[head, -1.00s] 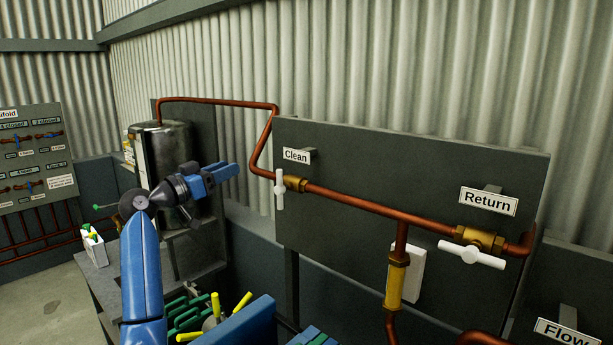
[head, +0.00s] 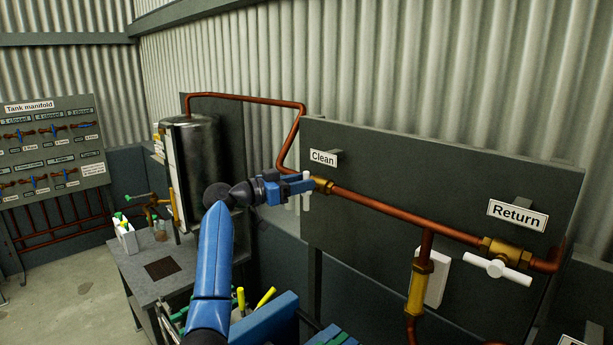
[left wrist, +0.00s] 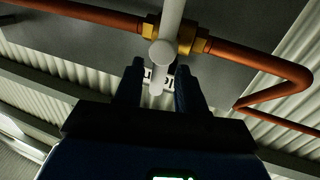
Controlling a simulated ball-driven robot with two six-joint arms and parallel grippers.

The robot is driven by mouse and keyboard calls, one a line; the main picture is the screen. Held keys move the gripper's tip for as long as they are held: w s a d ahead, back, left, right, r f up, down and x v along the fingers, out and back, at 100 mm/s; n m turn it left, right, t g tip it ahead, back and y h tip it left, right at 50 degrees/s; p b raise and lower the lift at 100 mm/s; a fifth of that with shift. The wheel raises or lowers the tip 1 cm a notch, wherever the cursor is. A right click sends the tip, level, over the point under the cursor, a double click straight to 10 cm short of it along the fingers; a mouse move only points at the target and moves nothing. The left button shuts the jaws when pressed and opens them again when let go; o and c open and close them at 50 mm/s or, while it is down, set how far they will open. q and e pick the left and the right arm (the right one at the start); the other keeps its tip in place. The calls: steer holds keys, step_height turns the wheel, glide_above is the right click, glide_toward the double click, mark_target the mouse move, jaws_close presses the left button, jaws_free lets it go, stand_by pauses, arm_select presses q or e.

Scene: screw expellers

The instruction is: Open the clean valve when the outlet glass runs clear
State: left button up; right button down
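The clean valve's white handle (head: 306,201) stands upright across the copper pipe, below the "Clean" label (head: 323,158). My left gripper (head: 305,183) is at this handle and hides part of it. In the left wrist view the fingers (left wrist: 160,85) are open and spread, with the white handle (left wrist: 168,22) between and beyond their tips. I cannot tell whether they touch it. A yellow section (head: 417,290) between brass fittings on the vertical pipe looks like the outlet glass; it shows yellow, not clear. My right gripper is not in view.
The return valve's white handle (head: 497,269) lies roughly along the pipe at right, under its "Return" label (head: 517,215). A metal tank (head: 195,165) stands left of the dark panel (head: 440,185). A grey bench (head: 140,262) and the tank manifold board (head: 50,140) are further left.

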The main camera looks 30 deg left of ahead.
arm_select(q)
steer(key=shift+w+d+r, duration=0.15)
steer(key=shift+w+d, duration=0.35)
steer(key=shift+d, duration=0.05)
steer(key=shift+w, duration=0.25)
steer(key=shift+c, duration=0.5)
jaws_close()
